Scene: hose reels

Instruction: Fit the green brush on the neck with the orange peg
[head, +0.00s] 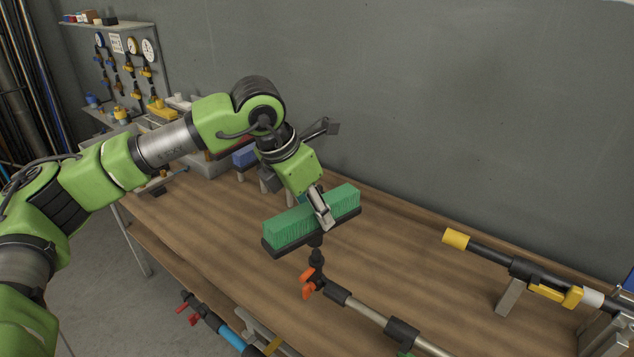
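The green brush (286,227) has green bristles pointing up and a dark base, and it lies lengthwise from lower left to upper right. My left gripper (320,212) is shut on it near its middle; one finger shows on the near side, and the other is hidden. Beneath the brush's middle, a short dark socket lies right above the black neck (316,260) with the orange peg (307,285). I cannot tell whether socket and neck touch or are joined. My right gripper is not in view.
Another neck with a red part (188,309) and blue pipe (233,337) is at the table's front edge. A dark pole with a yellow end (455,238) rests at the right. A gauge panel (125,60) stands back left. The wooden tabletop (400,250) is clear between.

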